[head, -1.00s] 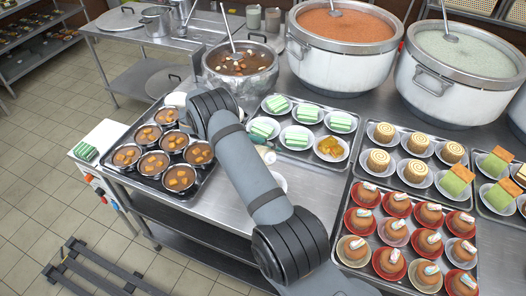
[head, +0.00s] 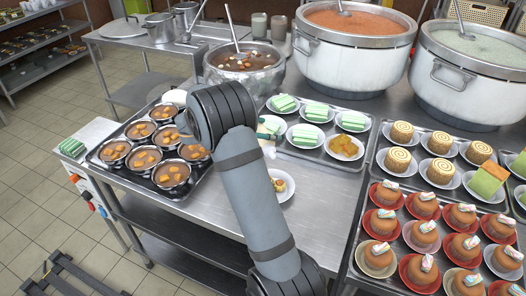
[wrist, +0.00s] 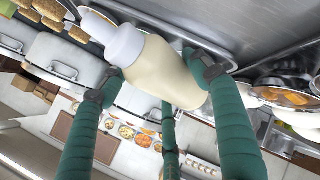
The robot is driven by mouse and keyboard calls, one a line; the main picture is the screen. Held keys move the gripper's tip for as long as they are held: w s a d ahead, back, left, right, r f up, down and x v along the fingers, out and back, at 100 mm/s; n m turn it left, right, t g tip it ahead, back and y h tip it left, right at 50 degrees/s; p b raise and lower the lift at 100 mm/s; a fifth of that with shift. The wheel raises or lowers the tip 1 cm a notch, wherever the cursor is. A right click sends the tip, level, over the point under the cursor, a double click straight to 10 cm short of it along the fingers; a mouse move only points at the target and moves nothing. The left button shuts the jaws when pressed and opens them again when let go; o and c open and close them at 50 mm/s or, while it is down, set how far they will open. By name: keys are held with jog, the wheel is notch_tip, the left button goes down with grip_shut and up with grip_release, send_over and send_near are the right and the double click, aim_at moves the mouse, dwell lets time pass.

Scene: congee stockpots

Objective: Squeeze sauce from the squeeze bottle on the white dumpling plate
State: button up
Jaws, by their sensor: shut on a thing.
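My gripper (wrist: 150,80) has green fingers and is shut around the squeeze bottle (wrist: 165,75), a cream bottle with a white cap and nozzle. In the wrist view its nozzle points to the upper left, toward the steel counter side. No sauce stream can be made out.
A tray of dessert plates (head: 318,155) stands right of the gripper, and a tray of soup bowls (head: 105,168) stands left. A stew pot (head: 245,80) and large stockpots (head: 345,70) stand behind. Bare counter (head: 315,205) lies right of the plate.

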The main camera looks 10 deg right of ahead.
aim_at(270, 145)
jog(key=m+t+b, duration=0.1)
jog(key=b, duration=0.5)
jog(key=s+m+t+b, duration=0.1)
jog(key=t+b, duration=0.1)
jog(key=b, duration=0.4)
jog(key=s+m+t+b, duration=0.1)
jog(key=t+b, duration=0.1)
jog(key=b, duration=0.4)
jog(key=shift+d+r+h, duration=0.1)
jog(key=shift+d+h, duration=0.05)
jog(key=shift+h, duration=0.25)
jog(key=s+m+t+b, duration=0.1)
jog(key=b, duration=0.6)
jog(key=s+m+t+h+b, duration=0.1)
jog(key=b, duration=0.6)
jog(key=s+m+t+b, duration=0.1)
jog(key=b, duration=0.6)
jog(key=shift+s+d+r+m+h, duration=0.3)
jog(key=shift+s+r+m+h, duration=0.05)
jog(key=shift+m+h, duration=0.05)
jog(key=shift+s+r+m+t+b, duration=0.2)
jog(key=shift+r+m+t+b, duration=0.1)
jog(key=shift+b, duration=0.7)
jog(key=shift+s+r+b, duration=0.2)
jog(key=shift+b, duration=0.25)
jog(key=shift+r, duration=0.1)
jog(key=shift+s+a+b, duration=0.15)
jog(key=shift+s+b, duration=0.15)
jog(key=shift+b, duration=0.1)
